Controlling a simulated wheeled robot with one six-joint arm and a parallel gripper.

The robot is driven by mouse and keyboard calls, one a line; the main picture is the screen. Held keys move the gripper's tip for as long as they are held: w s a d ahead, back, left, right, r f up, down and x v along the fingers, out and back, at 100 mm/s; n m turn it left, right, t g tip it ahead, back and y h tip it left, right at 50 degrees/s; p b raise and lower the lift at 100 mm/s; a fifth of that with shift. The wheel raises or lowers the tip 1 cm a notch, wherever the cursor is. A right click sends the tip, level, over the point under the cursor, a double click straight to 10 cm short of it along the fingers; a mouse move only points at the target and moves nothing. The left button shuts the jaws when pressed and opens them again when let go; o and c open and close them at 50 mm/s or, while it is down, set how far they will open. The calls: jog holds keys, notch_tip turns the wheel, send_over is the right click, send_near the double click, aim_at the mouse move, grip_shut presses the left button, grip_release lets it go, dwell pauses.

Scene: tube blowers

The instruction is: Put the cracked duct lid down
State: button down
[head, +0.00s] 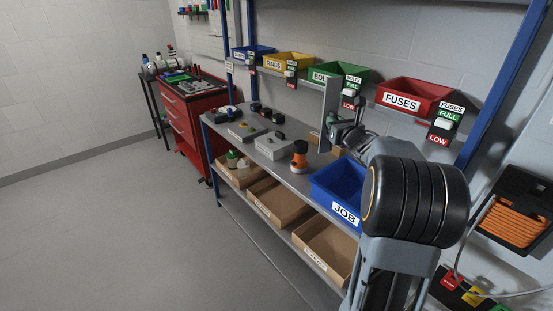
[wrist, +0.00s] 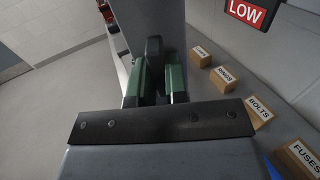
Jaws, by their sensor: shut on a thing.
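My gripper (head: 334,126) is above the workbench, in front of the green bin. In the wrist view its green-padded fingers (wrist: 156,82) are shut on a flat grey plate (wrist: 155,22), which looks like the duct lid. The plate also shows in the head view (head: 327,108), standing roughly upright and edge-on, above the bench top (head: 238,120). No crack can be made out. My arm hides part of the bench's near end.
A blue JOB bin (head: 335,186) stands below my gripper. An orange-and-black item (head: 299,156) and grey boxes (head: 272,146) stand on the bench. Green (head: 345,71) and red FUSES (head: 414,94) bins sit above. Small labelled cartons (wrist: 258,111) line the wrist view's right.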

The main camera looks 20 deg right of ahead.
aim_at(326, 151)
notch_tip(326, 151, down, 13)
jog(key=b, duration=0.2)
jog(key=shift+b, duration=0.35)
jog(key=shift+r, duration=0.1)
jog(key=shift+f+b, duration=0.2)
jog(key=shift+b, duration=0.15)
jog(key=c, duration=1.1)
grip_release()
jog(key=shift+r, duration=0.15)
